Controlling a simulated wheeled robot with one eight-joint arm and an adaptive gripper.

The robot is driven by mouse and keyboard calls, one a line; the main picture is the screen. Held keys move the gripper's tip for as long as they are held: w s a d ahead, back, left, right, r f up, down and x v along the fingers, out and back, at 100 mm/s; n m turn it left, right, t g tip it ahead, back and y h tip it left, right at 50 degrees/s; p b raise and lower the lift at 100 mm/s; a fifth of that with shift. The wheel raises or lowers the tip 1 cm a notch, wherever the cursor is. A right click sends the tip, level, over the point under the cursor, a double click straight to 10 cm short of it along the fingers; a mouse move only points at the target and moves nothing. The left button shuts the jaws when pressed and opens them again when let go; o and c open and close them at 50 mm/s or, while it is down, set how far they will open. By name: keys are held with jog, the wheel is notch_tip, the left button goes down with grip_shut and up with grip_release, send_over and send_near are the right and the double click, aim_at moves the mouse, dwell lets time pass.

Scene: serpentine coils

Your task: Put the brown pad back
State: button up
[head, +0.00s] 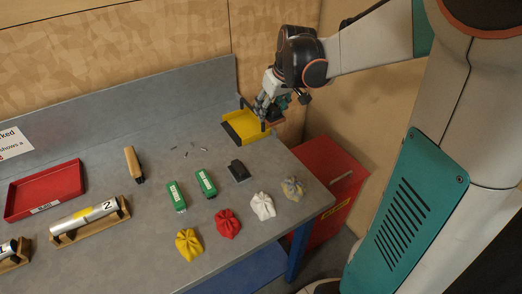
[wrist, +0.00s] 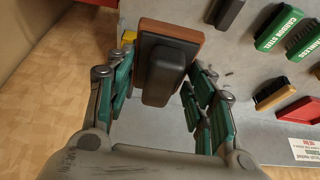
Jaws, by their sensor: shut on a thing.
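The brown pad (wrist: 190,32) is a brown slab with a black block-shaped grip (wrist: 160,75), seen between my fingers in the wrist view. My gripper (wrist: 162,78) is shut on it. In the head view my gripper (head: 266,110) is at the right side of the yellow tray (head: 240,131), near the table's back right corner. A little of the brown pad (head: 280,114) shows beside the fingers there, mostly hidden. I cannot tell whether the pad touches the tray or table.
A black block (head: 238,171), green-handled brushes (head: 205,183) and a wood-handled brush (head: 133,165) lie on the grey table. Several cloth bundles (head: 228,224) lie along the front. A red tray (head: 45,190) is at left. A red bin (head: 330,175) stands beside the table at right.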

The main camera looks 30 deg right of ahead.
aim_at(266, 158)
notch_tip(266, 158, down, 20)
jog(key=b, duration=0.6)
jog(key=shift+r, duration=0.15)
jog(key=shift+f, duration=0.2)
jog(key=o, duration=1.1)
jog(key=shift+r, duration=0.1)
jog(key=shift+r, duration=0.1)
jog(key=p+v, duration=0.3)
jog(key=v, duration=0.9)
jog(key=shift+p, duration=0.4)
jog(key=shift+w+r, duration=0.1)
